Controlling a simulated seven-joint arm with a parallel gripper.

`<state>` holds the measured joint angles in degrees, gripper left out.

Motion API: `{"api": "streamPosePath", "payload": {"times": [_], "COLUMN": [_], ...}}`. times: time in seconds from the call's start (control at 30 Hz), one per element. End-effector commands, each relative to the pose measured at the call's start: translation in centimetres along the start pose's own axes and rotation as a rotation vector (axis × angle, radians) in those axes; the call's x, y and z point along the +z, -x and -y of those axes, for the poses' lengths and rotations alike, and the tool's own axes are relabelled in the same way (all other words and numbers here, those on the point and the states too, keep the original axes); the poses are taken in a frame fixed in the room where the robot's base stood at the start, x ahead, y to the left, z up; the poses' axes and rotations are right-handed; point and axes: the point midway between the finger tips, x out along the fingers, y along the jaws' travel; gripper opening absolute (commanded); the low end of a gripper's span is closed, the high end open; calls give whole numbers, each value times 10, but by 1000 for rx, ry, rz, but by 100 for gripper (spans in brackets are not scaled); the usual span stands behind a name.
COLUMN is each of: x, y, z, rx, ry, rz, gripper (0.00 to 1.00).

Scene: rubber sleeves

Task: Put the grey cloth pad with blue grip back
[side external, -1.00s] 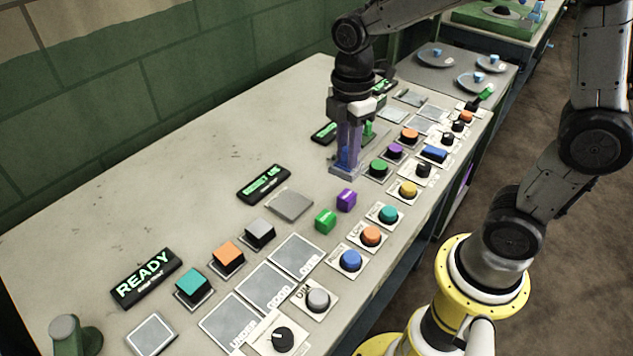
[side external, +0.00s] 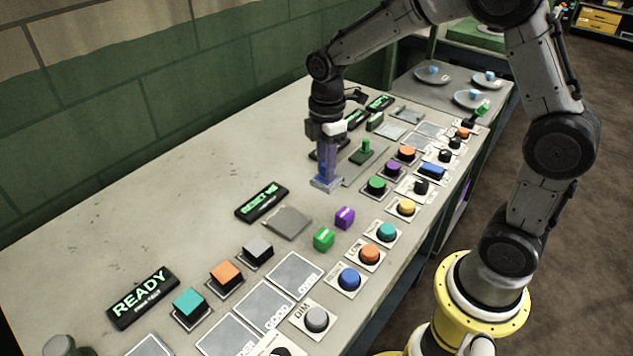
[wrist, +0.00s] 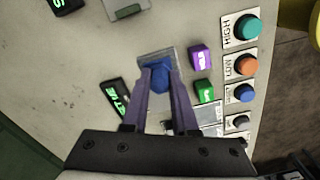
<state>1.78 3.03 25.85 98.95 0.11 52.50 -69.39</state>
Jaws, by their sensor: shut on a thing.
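My gripper (side external: 326,172) is shut on the blue grip of the grey cloth pad (side external: 325,185) and points down over the bench. The wrist view shows the blue grip (wrist: 161,78) between the fingertips, with the grey pad (wrist: 152,55) reaching out past it. The pad looks roughly level and close to the bench top; I cannot tell whether it touches.
A purple cube (side external: 344,217) and a green cube (side external: 323,239) stand near the gripper. A green-handled thing (side external: 365,152) stands behind it to the right. Coloured knobs, such as a blue one (side external: 349,279), line the front edge. The bench's left back is clear.

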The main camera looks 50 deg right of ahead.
Motion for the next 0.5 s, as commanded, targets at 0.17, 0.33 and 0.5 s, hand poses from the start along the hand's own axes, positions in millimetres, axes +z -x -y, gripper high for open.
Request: {"api": "streamPosePath", "payload": {"times": [0.17,0.33,0.5], "x": [-6,-8,-9], "y": [-18,-28,-52], "z": [-14,-22,-24], "rx": [0,-1,-2], "ry": [0,0,0], "rz": [0,0,1], "gripper": [0,0,0]}}
